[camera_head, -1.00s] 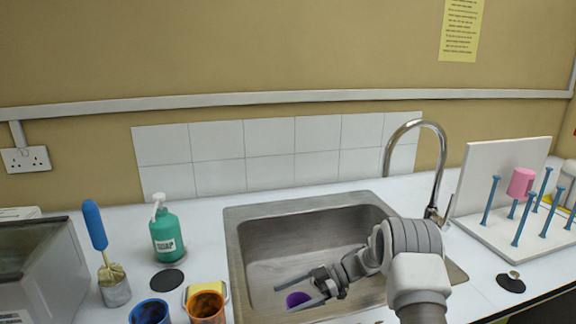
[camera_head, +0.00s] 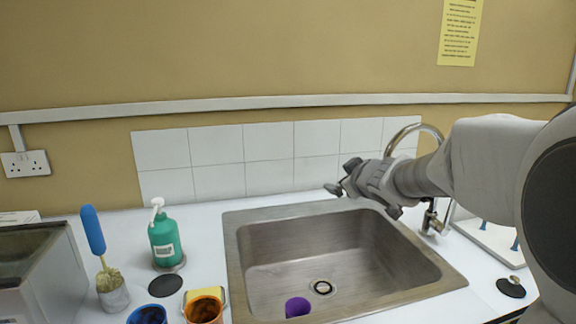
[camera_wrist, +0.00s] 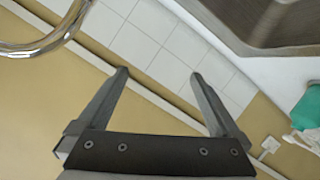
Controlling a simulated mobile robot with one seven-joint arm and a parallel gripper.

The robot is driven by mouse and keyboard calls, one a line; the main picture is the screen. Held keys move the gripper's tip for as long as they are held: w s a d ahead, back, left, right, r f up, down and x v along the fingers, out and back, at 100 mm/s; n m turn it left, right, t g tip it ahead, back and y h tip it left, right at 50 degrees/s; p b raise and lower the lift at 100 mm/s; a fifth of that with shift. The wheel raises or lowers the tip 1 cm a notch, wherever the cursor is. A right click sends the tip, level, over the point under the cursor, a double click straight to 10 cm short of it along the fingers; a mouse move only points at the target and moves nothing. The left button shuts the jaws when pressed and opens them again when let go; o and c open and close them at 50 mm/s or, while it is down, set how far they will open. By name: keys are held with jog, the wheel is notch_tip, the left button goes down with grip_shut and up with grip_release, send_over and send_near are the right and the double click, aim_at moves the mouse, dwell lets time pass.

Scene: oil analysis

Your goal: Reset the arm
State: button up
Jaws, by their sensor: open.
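My gripper (camera_head: 340,183) is raised above the back right part of the sink (camera_head: 262,283), in front of the tiled wall. It also shows in the wrist view (camera_wrist: 158,74), with its two fingers spread apart and nothing between them. A purple cup (camera_head: 297,307) sits in the sink at the front, near the drain, apart from my gripper.
The curved tap (camera_head: 432,205) stands close behind my arm. A green soap bottle (camera_head: 166,238), a blue-handled brush (camera_head: 94,230), a blue cup (camera_head: 148,315) and an orange cup (camera_head: 204,309) stand left of the sink. A white pegboard rack (camera_head: 490,240) is partly hidden at right.

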jog(key=s+d+m+g+h, duration=0.3)
jog(key=s+d+m+h, duration=0.15)
jog(key=s, duration=1.05)
jog(key=s+a+f+m+g+y, duration=0.1)
jog(key=s+a+f+m+g, duration=0.2)
jog(key=s, duration=0.8)
jog(key=s+a+f+m+g+y, duration=0.1)
jog(key=s+f+g+y, duration=0.1)
jog(key=s+f, duration=0.6)
notch_tip(320, 180, up, 15)
jog(key=s+p, duration=0.2)
jog(key=p, duration=1.1)
jog(key=shift+s+d, duration=0.15)
jog(key=shift+s, duration=0.1)
jog(key=shift+r+n+h, duration=0.1)
jog(key=shift+n+h, duration=0.15)
